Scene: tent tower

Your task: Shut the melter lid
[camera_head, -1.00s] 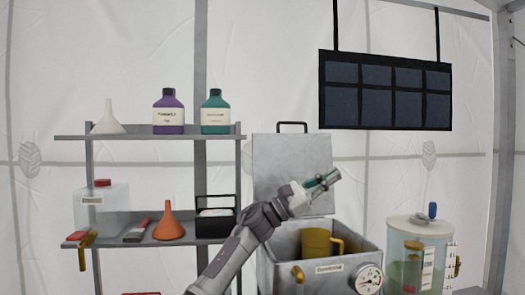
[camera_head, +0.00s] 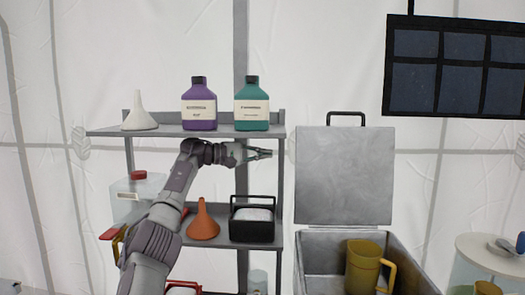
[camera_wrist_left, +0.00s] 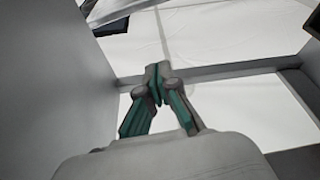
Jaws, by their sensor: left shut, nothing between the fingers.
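The melter lid (camera_head: 344,175) is a grey metal plate with a black handle on its top edge. It stands open and upright at the back of the melter (camera_head: 325,245), a grey metal box. A yellow mug (camera_head: 365,266) is inside the open box. My left gripper (camera_head: 266,153) is shut and empty, with teal fingers. In the head view it points right, just left of the lid's left edge, with a small gap between them in the picture. Its fingers also show in the left wrist view (camera_wrist_left: 158,84). My right gripper is not in view.
A grey shelf (camera_head: 165,131) behind my left arm holds a white funnel (camera_head: 139,114), a purple bottle (camera_head: 199,106) and a teal bottle (camera_head: 252,106). Below are an orange funnel (camera_head: 203,222) and a black carrier (camera_head: 252,226). A clear container (camera_head: 490,255) stands right of the melter.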

